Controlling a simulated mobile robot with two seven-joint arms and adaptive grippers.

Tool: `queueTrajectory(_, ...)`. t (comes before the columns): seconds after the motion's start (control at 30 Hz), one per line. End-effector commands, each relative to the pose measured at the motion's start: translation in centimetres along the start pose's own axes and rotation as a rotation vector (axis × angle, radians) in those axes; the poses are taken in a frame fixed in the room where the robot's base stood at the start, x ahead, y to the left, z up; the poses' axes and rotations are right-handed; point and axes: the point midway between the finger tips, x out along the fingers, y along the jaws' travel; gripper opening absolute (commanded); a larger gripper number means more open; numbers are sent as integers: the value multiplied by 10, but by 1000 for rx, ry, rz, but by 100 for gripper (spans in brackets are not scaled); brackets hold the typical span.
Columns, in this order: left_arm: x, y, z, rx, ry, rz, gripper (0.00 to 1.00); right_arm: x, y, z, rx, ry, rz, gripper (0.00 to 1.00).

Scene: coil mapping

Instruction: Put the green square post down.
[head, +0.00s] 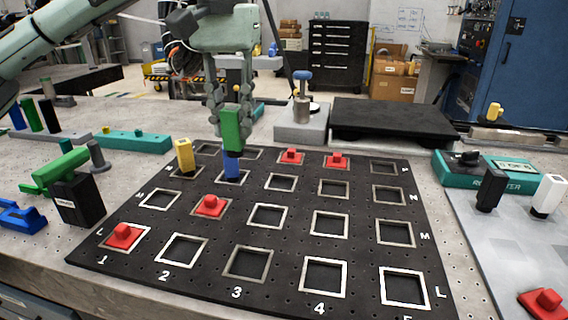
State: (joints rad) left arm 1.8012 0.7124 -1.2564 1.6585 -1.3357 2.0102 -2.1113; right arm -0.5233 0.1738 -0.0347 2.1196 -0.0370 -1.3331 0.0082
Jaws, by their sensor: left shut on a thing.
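My left gripper (231,102) points down over the back of the black board and is shut on the green square post (231,130). The post is upright, its dark lower end just above or behind the blue post (232,165); I cannot tell whether they touch. The black board (287,268) has rows of square framed sockets, marked with numbers and letters. The blue post stands in a socket in the back left part, and a yellow post (184,156) stands to its left. My right gripper is not in view.
Red knobbed blocks sit at the board's front left (123,236), middle left (210,206) and back (291,157). Many front and right sockets are empty. A teal tester box (475,168) stands right, a black plate (395,121) behind, and green and black parts (78,200) left.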

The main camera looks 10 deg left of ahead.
Motion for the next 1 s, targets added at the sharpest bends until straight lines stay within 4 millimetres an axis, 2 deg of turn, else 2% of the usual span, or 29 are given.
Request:
queueTrajectory(0.1,20,19,-22,2,-7,1,0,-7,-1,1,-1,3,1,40)
queueTrajectory(0.13,21,23,-28,1,-5,-1,0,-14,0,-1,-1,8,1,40)
queueTrajectory(0.2,30,32,-41,0,-4,-2,0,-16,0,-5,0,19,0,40)
queueTrajectory(0.4,51,52,-69,-1,-3,0,0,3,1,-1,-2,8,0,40)
queueTrajectory(0.63,64,57,-77,-1,-1,-1,0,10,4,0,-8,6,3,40)
queueTrajectory(0.87,96,56,-76,-2,-2,0,0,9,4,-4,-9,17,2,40)
queueTrajectory(1.0,98,57,-76,-2,0,1,0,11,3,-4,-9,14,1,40)
